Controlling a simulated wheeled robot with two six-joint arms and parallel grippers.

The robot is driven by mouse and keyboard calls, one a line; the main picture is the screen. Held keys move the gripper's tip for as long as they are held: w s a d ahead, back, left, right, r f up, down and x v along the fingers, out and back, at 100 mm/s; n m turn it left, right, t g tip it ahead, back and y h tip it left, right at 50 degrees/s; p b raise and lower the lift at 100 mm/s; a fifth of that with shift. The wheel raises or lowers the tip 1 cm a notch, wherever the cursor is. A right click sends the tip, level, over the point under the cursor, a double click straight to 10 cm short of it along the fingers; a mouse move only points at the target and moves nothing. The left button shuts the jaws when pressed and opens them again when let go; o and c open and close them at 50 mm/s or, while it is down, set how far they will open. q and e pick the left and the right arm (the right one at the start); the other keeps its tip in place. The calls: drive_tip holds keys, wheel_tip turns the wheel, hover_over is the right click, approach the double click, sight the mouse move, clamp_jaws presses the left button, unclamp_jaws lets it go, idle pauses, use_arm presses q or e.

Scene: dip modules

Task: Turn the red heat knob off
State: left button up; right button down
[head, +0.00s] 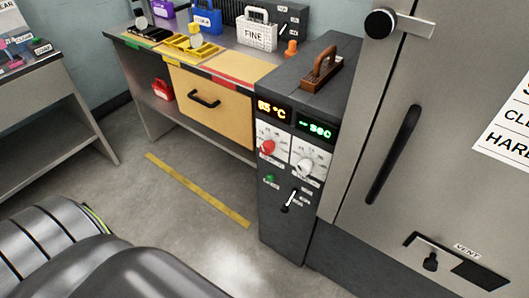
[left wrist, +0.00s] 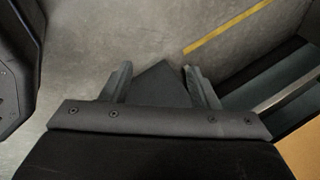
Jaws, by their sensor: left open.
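The red heat knob (head: 267,147) is on the front panel of a dark grey control cabinet (head: 283,215) in the head view, on a white dial plate below an orange display reading 85 °C. A white knob (head: 305,166) sits to its right below a green display reading "-- sec". My left gripper (left wrist: 158,75) shows in the left wrist view, its two fingers apart with nothing held between them, above the grey floor. It is well away from the knob, which is not in the wrist view. My right gripper is not in view.
A green button (head: 270,178) and a lever switch (head: 290,202) sit below the knobs. A brown-handled block (head: 322,75) stands on the cabinet. A large metal door with a dark handle (head: 394,155) is to the right. Floor in front is clear, with a yellow line (head: 197,190).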

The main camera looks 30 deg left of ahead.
use_arm(q)
drive_tip(key=w+a+r+m+t, duration=0.1)
drive_tip(key=w+r+m, duration=0.1)
drive_tip(key=w, duration=0.1)
drive_tip(key=w+a+r+m+t, duration=0.1)
drive_tip(key=w+r+m, duration=0.1)
drive_tip(key=w+a+r+m+t+b, duration=0.1)
drive_tip(key=w+r+m, duration=0.1)
drive_tip(key=w, duration=0.1)
drive_tip(key=shift+w+r, duration=0.3)
drive_tip(key=w+r+m+t+b, duration=0.2)
drive_tip(key=w+r+m+t, duration=0.3)
drive_tip(key=w+r+m, duration=0.45)
wheel_tip(320, 180, up, 12)
drive_tip(key=w+d+m+t+h, duration=0.2)
drive_tip(key=m, duration=0.5)
drive_tip(key=m+t+h+b, duration=0.2)
drive_tip(key=m+t, duration=0.1)
drive_tip(key=m, duration=0.5)
approach(264, 150)
drive_tip(key=w+p, duration=0.1)
drive_tip(key=w, duration=0.2)
drive_tip(key=w+p, duration=0.1)
drive_tip(key=w, duration=0.2)
drive_tip(key=w+p, duration=0.2)
drive_tip(key=w, duration=0.1)
drive_tip(key=shift+d+r, duration=0.1)
drive_tip(key=shift+d, duration=0.3)
drive_tip(key=shift+w, duration=0.65)
drive_tip(key=shift+c, duration=0.2)
